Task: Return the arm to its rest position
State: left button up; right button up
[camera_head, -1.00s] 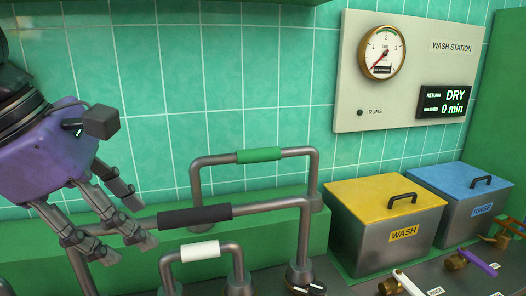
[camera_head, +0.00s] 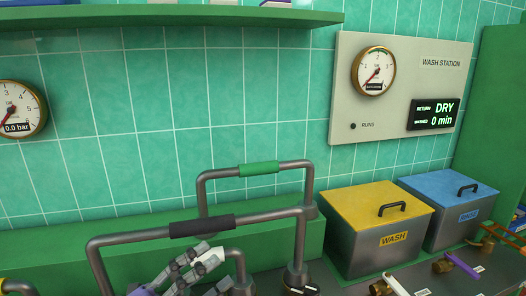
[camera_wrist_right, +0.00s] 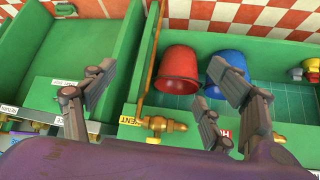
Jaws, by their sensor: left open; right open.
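My left gripper (camera_head: 198,270) shows at the bottom of the head view, its grey jointed fingers in front of the pipe rails. The fingers are apart and hold nothing that I can see; a sliver of its purple body shows at the bottom edge. My right gripper (camera_wrist_right: 165,85) shows in the right wrist view with its fingers spread wide and nothing between them. It is above or in front of a green trough with a red bucket (camera_wrist_right: 177,72) and a blue bucket (camera_wrist_right: 227,66); the distance is hard to tell.
Pipe rails with a black grip (camera_head: 201,226) and a green grip (camera_head: 257,169) rise close to my left gripper. A yellow-lidded WASH bin (camera_head: 364,239) and a blue-lidded RINSE bin (camera_head: 446,211) stand at right. A brass tap (camera_wrist_right: 155,125) is near my right fingers.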

pick_arm(q)
jog(key=s+a+f+n+t+y+p, duration=0.1)
jog(key=s+a+f+n+y, duration=0.15)
jog(key=f+n+y, duration=0.45)
jog(key=s+a+f+n+t+y, duration=0.1)
jog(key=s+a+f+n+y, duration=0.1)
jog(key=a+f+n, duration=0.45)
jog(key=s+a+f+n+t+y+p, duration=0.1)
jog(key=s+f+n+y, duration=0.1)
jog(key=f+n+y, duration=0.5)
jog(key=s+f+n+g+y+p, duration=0.1)
jog(key=s+f+n+g, duration=0.5)
jog(key=s+f, duration=1.3)
jog(key=shift+s+g, duration=0.5)
jog(key=shift+s, duration=0.05)
pick_arm(e)
jog(key=shift+t, duration=0.3)
jog(key=r, duration=0.1)
jog(key=w+r, duration=0.1)
jog(key=r, duration=0.1)
jog(key=w+r, duration=0.1)
jog(key=shift+w+a+r, duration=0.1)
jog(key=shift+a+r, duration=0.1)
pick_arm(q)
jog(key=shift+f, duration=0.1)
